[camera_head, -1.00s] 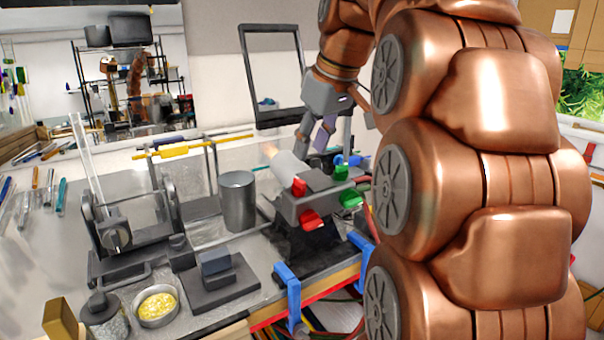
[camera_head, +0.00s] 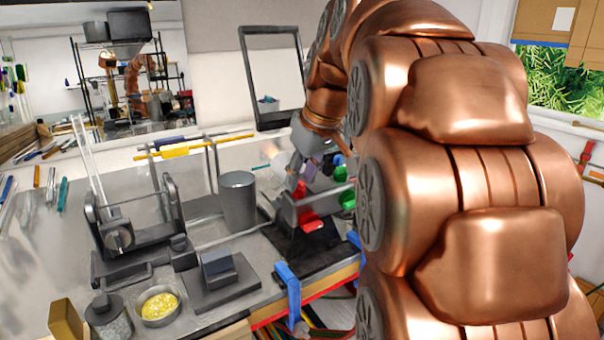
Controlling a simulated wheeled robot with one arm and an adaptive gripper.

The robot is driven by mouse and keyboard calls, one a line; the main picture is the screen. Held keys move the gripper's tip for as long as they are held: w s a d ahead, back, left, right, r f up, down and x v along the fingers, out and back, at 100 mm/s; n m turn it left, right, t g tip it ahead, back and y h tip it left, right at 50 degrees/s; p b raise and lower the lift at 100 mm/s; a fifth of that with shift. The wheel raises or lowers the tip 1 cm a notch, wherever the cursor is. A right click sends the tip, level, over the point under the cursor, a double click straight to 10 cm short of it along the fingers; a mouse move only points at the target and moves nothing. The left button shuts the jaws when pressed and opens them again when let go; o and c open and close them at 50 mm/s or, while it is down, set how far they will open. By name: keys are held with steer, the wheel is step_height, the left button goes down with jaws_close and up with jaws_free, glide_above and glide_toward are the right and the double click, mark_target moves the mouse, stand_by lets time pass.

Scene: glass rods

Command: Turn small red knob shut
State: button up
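The torch burner stands at the bench's front edge with a dark bracket (camera_head: 289,215) and coloured knobs. Red knobs (camera_head: 308,214) show on its front. The larger lower one is clear, while a smaller red patch (camera_head: 300,190) above it is partly covered by my gripper. Green knobs (camera_head: 348,200) sit on its right side, partly behind my arm. My gripper (camera_head: 301,176) points down over the burner, right at the upper red knob. Its fingers overlap the burner in this view, so I cannot tell whether they touch the knob or how far they are open.
Blue clamps (camera_head: 288,290) hold at the bench's front edge. A grey metal cylinder (camera_head: 238,202) stands left of the burner. A glass-rod stand (camera_head: 120,235), a dish of yellow bits (camera_head: 158,306) and a dark block (camera_head: 220,275) lie further left. A black-framed panel (camera_head: 272,75) stands behind.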

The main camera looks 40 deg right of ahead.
steer(key=shift+w+f, duration=0.1)
steer(key=shift+f, duration=0.1)
jaws_close()
stand_by(0.3)
